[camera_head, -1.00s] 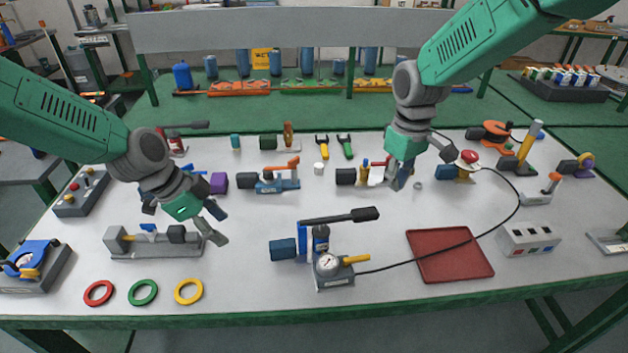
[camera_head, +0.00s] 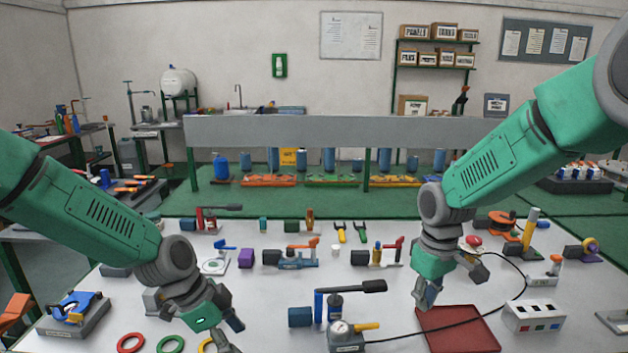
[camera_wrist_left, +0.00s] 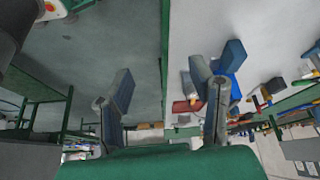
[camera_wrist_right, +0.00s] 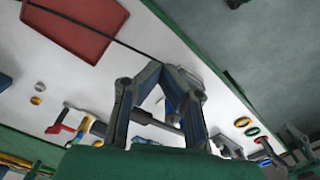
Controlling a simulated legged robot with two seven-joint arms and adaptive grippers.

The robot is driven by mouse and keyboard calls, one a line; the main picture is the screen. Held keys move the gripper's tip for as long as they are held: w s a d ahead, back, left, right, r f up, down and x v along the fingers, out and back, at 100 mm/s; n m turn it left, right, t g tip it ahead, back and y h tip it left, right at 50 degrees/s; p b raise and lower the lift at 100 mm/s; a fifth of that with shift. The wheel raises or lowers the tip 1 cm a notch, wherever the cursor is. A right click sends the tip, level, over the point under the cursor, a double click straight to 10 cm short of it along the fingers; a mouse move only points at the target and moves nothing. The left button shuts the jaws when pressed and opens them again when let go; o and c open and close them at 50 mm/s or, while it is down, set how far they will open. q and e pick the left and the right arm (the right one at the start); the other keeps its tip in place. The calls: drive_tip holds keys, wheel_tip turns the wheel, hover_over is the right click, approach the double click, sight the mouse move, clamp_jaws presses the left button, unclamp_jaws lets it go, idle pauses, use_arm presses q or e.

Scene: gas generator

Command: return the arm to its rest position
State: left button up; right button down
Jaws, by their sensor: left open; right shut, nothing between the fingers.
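My right gripper (camera_head: 440,284) hangs over the table in the head view, just above the far left corner of the red tray (camera_head: 462,335). Its fingers meet at the tips in the right wrist view (camera_wrist_right: 163,75), with nothing between them. My left gripper (camera_head: 222,325) is low in the head view, over the near left part of the table. Its fingers are spread apart and empty in the left wrist view (camera_wrist_left: 165,90). My left arm covers part of the table's left side.
A pump with a gauge (camera_head: 340,328) stands between the grippers, its black hose running right across the tray. A white socket box (camera_head: 533,315) is right of the tray. A red ring (camera_head: 130,342) and a green ring lie at the near left. Several tools line the table's far side.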

use_arm(q)
drive_tip(key=s+a+f+n+y+b, duration=0.3)
drive_tip(key=s+f+n, duration=0.5)
drive_tip(key=s+f, duration=1)
use_arm(e)
drive_tip(key=s+d+f+m, duration=0.1)
drive_tip(key=s+f, duration=0.8)
drive_tip(key=f, duration=0.2)
drive_tip(key=s+d+f+m, duration=0.1)
drive_tip(key=s+f+m, duration=0.1)
drive_tip(key=s+f, duration=0.85)
use_arm(q)
drive_tip(key=s+a+f+n+y+b, duration=0.2)
drive_tip(key=s+a+n, duration=0.5)
drive_tip(key=s, duration=0.8)
drive_tip(key=a+f+b, duration=0.1)
drive_tip(key=a+f, duration=0.1)
drive_tip(key=a, duration=0.1)
use_arm(e)
drive_tip(key=s+d+f+m, duration=0.1)
drive_tip(key=s+d+f, duration=0.1)
drive_tip(key=s, duration=0.6)
drive_tip(key=s+d+f+m, duration=0.1)
drive_tip(key=s+f, duration=0.3)
drive_tip(key=s, duration=0.5)
drive_tip(key=shift+s+d+f+t, duration=0.2)
drive_tip(key=shift+d+t, duration=0.1)
drive_tip(key=shift+d, duration=0.55)
drive_tip(key=shift+d, duration=0.1)
